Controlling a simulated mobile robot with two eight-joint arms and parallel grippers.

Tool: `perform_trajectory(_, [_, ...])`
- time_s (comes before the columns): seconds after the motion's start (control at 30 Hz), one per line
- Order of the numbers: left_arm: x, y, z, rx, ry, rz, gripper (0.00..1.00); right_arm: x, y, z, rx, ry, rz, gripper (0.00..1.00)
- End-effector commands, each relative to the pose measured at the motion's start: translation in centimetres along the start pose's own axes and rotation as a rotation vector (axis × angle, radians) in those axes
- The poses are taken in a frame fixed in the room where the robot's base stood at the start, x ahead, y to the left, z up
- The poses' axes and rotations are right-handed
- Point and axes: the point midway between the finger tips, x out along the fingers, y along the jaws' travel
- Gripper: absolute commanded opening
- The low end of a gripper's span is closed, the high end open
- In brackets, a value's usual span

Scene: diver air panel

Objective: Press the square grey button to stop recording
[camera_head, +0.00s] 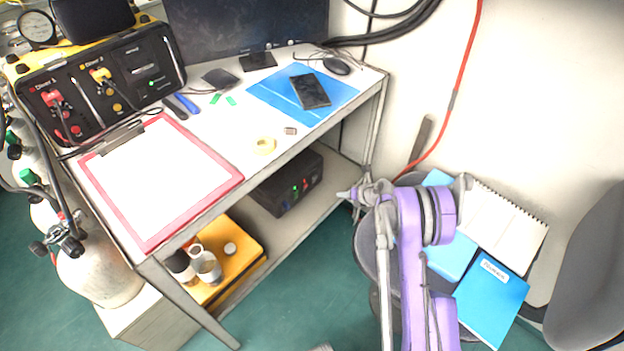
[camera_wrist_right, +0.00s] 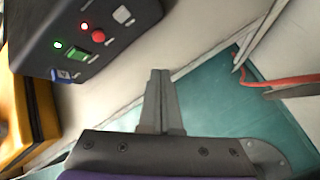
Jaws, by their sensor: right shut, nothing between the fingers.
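The black recorder box (camera_head: 280,188) sits on the lower shelf under the desk. In the right wrist view its front panel (camera_wrist_right: 75,30) fills the upper left. The square grey button (camera_wrist_right: 123,15) is at the panel's right end, beside a round red button (camera_wrist_right: 98,34) and a square green button (camera_wrist_right: 77,52). A red light and a greenish-white light are lit. My right gripper (camera_head: 346,194) is to the right of the box in the head view. In the wrist view its fingers (camera_wrist_right: 160,73) are closed together, empty, and appear below and right of the grey button, apart from it.
The desk leg (camera_head: 375,130) stands just behind my right gripper in the head view. A yellow case (camera_head: 235,262) with bottles sits left of the box. A chair with blue folders (camera_head: 490,300) stands at right. The shelf (camera_head: 275,240) before the box looks clear.

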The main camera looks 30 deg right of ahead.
Motion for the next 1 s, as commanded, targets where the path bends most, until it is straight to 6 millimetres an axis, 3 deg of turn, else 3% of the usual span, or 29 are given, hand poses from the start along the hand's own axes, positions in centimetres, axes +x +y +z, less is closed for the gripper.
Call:
perform_trajectory(0.37, [-0.3,0.0,-0.1,0.000,0.001,0.000,0.50,0.2,0.3,0.3,0.000,0.000,0.001,0.00])
perform_trajectory(0.8, [-2.0,0.0,-0.6,0.000,0.007,0.000,0.50,4.0,3.3,3.2,-0.002,-0.001,0.003,0.00])
perform_trajectory(1.0, [-0.8,0.0,-0.2,0.000,0.003,0.000,0.50,5.7,4.1,4.0,0.000,0.000,0.001,0.00])
